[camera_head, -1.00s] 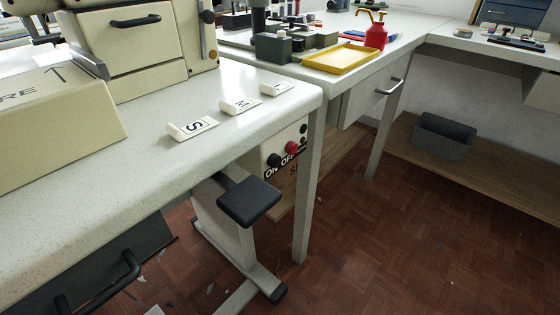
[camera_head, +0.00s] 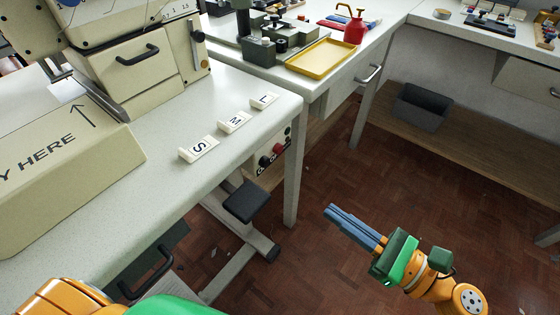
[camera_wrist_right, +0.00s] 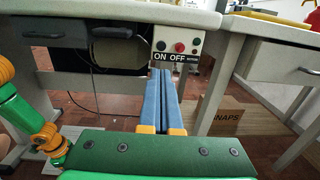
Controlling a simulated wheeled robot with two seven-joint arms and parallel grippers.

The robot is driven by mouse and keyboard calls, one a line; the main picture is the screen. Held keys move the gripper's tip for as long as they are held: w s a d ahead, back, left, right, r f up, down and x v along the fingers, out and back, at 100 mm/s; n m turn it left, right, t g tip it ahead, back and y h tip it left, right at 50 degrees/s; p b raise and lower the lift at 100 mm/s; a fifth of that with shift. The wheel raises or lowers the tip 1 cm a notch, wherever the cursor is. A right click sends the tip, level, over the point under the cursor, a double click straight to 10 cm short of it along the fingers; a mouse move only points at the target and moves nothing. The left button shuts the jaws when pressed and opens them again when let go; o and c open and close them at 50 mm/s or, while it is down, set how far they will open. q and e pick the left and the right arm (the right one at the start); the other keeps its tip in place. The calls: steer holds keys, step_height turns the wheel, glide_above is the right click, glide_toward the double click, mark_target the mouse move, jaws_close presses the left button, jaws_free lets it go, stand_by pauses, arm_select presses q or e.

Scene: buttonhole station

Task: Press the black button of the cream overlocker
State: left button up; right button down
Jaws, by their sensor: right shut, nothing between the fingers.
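The cream overlocker (camera_head: 150,75) stands on the table at the upper left. Under the table's right end is a cream switch box (camera_wrist_right: 186,58) with ON and OFF labels. Its black button (camera_wrist_right: 163,47) is above ON and its red button (camera_wrist_right: 180,47) above OFF. The black button is small in the head view (camera_head: 264,161). My right gripper (camera_head: 333,209) is shut and empty, in the air over the floor, right of the box. In the right wrist view its fingertips (camera_wrist_right: 161,71) appear just below the labels, apart from the box. My left gripper is out of view.
Tags S, M and L (camera_head: 234,122) lie on the tabletop. A black pad (camera_head: 244,201) on a stand is below the box. A table leg (camera_head: 293,180) stands between box and right gripper. A yellow tray (camera_head: 321,58) sits on the back table. Floor around the gripper is clear.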

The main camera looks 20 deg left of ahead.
steer(key=p, duration=0.3)
glide_toward(266, 164)
steer(key=x, duration=0.6)
steer(key=shift+w+a, duration=0.2)
steer(key=shift+a, duration=0.2)
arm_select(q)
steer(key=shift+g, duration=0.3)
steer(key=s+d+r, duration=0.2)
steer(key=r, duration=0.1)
